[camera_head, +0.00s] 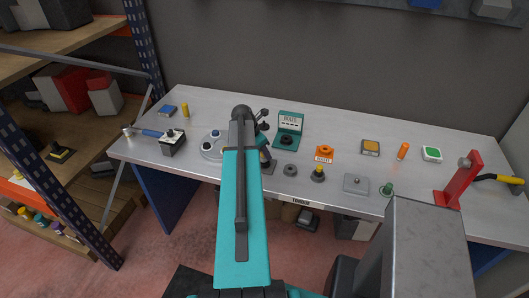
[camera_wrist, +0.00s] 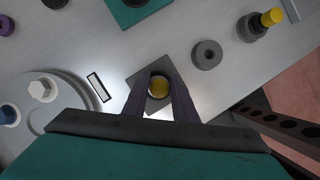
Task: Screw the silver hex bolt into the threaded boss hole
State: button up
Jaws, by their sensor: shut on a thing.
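My gripper (camera_wrist: 159,80) points down in the wrist view, its two dark fingers on either side of a round yellow-topped piece (camera_wrist: 158,89). It is shut on this piece, which sits over a dark square plate (camera_wrist: 138,78); whether it touches the plate I cannot tell. A silver-white hex head (camera_wrist: 42,88) stands on a round grey plate (camera_wrist: 78,112) to the left, apart from my gripper. It looks like the silver hex bolt.
A dark ring (camera_wrist: 207,54) and a yellow-topped black piece (camera_wrist: 259,23) lie to the right in the wrist view. A green boxed stand (camera_head: 289,128), an orange block (camera_head: 324,154) and a red stand (camera_head: 464,180) occupy the bench (camera_head: 350,115). Its front edge is close to my arm.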

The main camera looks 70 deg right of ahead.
jog(key=shift+m, duration=0.5)
jog(key=shift+m+y, duration=0.3)
jog(key=shift+m, duration=0.1)
jog(key=shift+m+g, duration=0.3)
jog(key=shift+m, duration=0.2)
jog(key=shift+m+y, duration=0.5)
jog(key=shift+m, duration=0.4)
